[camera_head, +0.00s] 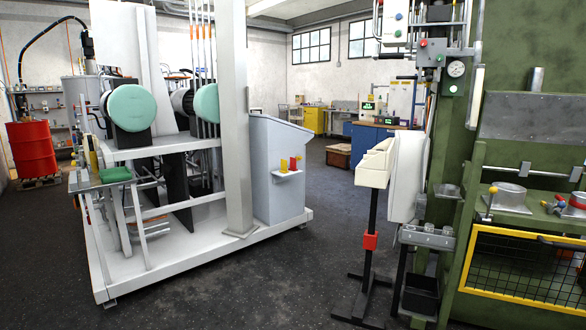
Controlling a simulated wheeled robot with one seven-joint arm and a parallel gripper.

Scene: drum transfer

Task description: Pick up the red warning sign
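I cannot make out a red warning sign for certain in the head camera view. A small red block (371,242) sits on the black post of a stand right of centre, but it looks more like part of the stand. A small red item (294,163) and a yellow item (283,168) are on a little shelf on the grey console. My gripper is not in view.
A white machine frame (205,250) with green-capped cylinders fills the left. A red drum (32,150) stands on a pallet at far left. A green machine (530,120) with a yellow-framed mesh guard (525,270) stands right. Dark floor (300,270) is clear between the machines.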

